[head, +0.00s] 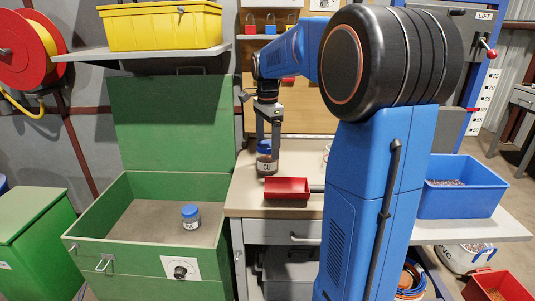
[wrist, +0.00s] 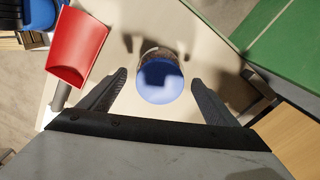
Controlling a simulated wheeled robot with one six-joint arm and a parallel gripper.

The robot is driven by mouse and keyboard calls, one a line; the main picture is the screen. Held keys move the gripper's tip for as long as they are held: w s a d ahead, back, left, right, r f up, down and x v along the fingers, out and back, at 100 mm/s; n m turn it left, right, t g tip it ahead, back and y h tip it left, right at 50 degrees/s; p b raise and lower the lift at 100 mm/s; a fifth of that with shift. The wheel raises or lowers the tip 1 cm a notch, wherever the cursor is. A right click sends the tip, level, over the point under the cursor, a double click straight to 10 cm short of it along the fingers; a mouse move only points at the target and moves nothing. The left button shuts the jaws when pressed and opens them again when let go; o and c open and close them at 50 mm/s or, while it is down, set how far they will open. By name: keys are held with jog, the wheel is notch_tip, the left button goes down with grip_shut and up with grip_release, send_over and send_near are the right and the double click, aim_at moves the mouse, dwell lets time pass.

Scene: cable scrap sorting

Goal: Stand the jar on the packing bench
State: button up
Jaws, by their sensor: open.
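A jar with a blue lid and a CU label (head: 266,167) stands upright on the beige-topped bench (head: 245,200). In the wrist view its blue lid (wrist: 160,82) shows from above. My gripper (head: 269,143) is over this jar, pointing down. In the wrist view my gripper (wrist: 160,78) is open, with one finger on each side of the lid and a visible gap on both sides. A second blue-lidded jar (head: 190,217) with a white label stands inside the open green chest (head: 85,238) at the left.
A red scoop (head: 287,189) lies on the bench just in front of the CU jar; it also shows in the wrist view (wrist: 77,46). A blue bin (head: 462,201) stands at the right. A yellow bin (head: 160,27) sits on a shelf above the chest's raised green lid (head: 170,120).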

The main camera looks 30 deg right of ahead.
notch_tip(320, 180, up, 8)
jog(key=shift+f, duration=0.2)
jog(key=shift+s+a, duration=0.25)
jog(key=s+a+f+n+t, duration=0.1)
jog(key=s+a+f+n, duration=0.4)
jog(key=s, duration=0.4)
jog(key=s+a+f+n+t, duration=0.2)
jog(key=s+a+f+n, duration=0.3)
jog(key=s+n, duration=0.3)
jog(key=s+a+f+n+t, duration=0.1)
jog(key=s+a+f+n, duration=0.4)
jog(key=s, duration=0.7)
jog(key=shift+f+n+t, duration=0.4)
jog(key=shift+f+n, duration=0.15)
jog(key=shift+n, duration=0.15)
